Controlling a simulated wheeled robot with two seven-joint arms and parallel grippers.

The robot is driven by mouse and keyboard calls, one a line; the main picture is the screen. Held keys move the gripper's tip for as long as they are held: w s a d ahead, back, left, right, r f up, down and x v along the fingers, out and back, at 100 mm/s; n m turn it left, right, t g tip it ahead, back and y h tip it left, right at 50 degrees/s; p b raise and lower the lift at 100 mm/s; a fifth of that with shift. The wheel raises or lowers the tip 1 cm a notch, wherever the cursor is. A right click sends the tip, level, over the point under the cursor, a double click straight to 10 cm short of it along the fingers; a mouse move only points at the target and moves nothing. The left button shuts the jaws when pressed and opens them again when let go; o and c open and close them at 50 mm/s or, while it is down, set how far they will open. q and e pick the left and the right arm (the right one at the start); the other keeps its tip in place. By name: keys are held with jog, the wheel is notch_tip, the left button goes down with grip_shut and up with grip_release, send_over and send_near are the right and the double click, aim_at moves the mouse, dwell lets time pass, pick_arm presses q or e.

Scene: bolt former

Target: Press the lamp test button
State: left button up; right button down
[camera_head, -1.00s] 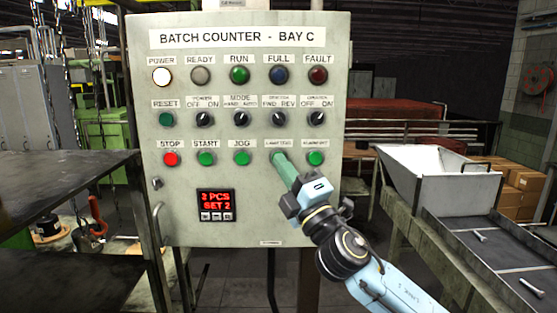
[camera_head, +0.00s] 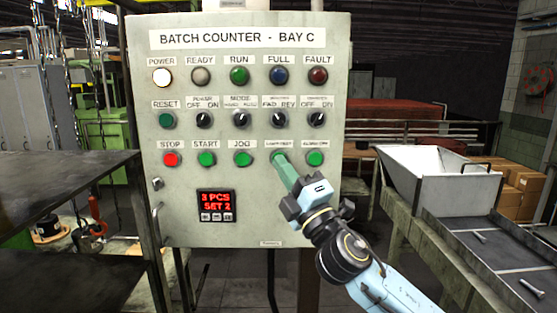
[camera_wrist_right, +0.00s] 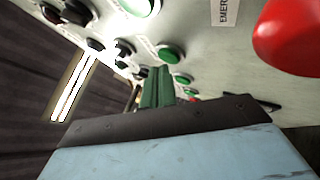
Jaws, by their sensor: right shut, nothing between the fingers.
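The grey control panel (camera_head: 255,190) headed BATCH COUNTER - BAY C faces me. My right gripper (camera_head: 281,160) is shut, its green fingers together and empty. Its tips are at the lamp test position in the bottom button row, under the label (camera_head: 279,142), and hide most or all of that button. I cannot tell whether they touch or press it. In the right wrist view the closed fingers (camera_wrist_right: 158,78) point at the panel among green buttons. The POWER lamp (camera_head: 162,76) glows white; the READY lamp (camera_head: 201,76) looks dull. My left gripper is not in view.
The jog button (camera_head: 243,159) and the rightmost green button (camera_head: 315,158) flank the fingertips. A large red button (camera_wrist_right: 292,35) is close in the wrist view. A dark table (camera_head: 70,175) stands left; a white hopper (camera_head: 435,170) and tray (camera_head: 495,250) stand right.

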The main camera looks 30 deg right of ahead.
jog(key=s+a, duration=0.2)
jog(key=s, duration=0.1)
jog(key=s+a+p, duration=0.1)
jog(key=s, duration=0.1)
dwell(0.3)
dwell(0.4)
